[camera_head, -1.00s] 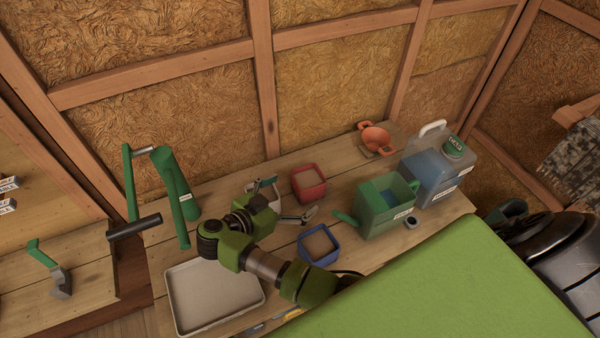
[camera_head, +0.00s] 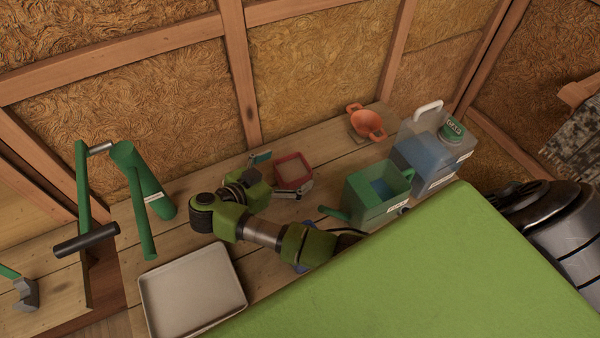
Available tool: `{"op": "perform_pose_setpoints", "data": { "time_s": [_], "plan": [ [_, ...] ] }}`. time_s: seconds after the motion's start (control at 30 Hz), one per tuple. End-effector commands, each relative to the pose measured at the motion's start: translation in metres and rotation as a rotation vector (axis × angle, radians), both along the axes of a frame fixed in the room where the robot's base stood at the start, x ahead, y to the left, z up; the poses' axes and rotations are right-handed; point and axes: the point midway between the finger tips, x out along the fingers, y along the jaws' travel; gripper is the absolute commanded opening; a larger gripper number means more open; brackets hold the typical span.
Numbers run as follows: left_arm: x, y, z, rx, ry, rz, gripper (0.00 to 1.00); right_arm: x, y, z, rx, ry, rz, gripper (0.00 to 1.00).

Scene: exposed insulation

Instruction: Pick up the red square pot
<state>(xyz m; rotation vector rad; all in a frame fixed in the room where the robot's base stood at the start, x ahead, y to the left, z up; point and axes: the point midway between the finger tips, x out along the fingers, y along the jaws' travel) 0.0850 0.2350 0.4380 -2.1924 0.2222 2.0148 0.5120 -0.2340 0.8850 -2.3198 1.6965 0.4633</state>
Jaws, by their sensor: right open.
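The red square pot (camera_head: 293,158) stands upright on the wooden bench, with a pale fill inside. My right gripper (camera_head: 283,174) is open and close to the pot. One finger is by the pot's far left corner and the other lies along its near side. From this view I cannot tell whether either finger touches it. The arm bends in from the green panel, with its wrist to the left of the pot. My left gripper is not in view.
Right of the pot are a green watering can (camera_head: 375,207), an orange bowl (camera_head: 366,123) and a blue-liquid jug (camera_head: 424,157). A blue pot (camera_head: 301,267) is mostly hidden under my arm. A beige tray (camera_head: 190,290) lies front left. A green tubular tool (camera_head: 142,185) stands left.

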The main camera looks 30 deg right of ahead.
Motion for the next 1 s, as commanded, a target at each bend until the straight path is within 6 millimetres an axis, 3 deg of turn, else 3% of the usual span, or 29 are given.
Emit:
{"op": "perform_pose_setpoints", "data": {
  "time_s": [0.3,0.37,0.6,1.0],
  "plan": [
    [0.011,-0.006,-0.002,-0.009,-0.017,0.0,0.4,0.0,-0.001,-0.002,0.0,0.0,0.0,0.93],
    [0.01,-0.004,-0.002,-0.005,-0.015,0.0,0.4,0.0,-0.001,-0.002,0.0,0.0,0.0,0.8],
    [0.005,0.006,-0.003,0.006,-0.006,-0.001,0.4,0.0,-0.001,-0.002,0.0,0.001,0.0,0.18],
    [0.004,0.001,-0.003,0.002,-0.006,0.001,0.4,0.0,-0.001,0.0,0.0,0.001,-0.001,0.17]
  ]
}}
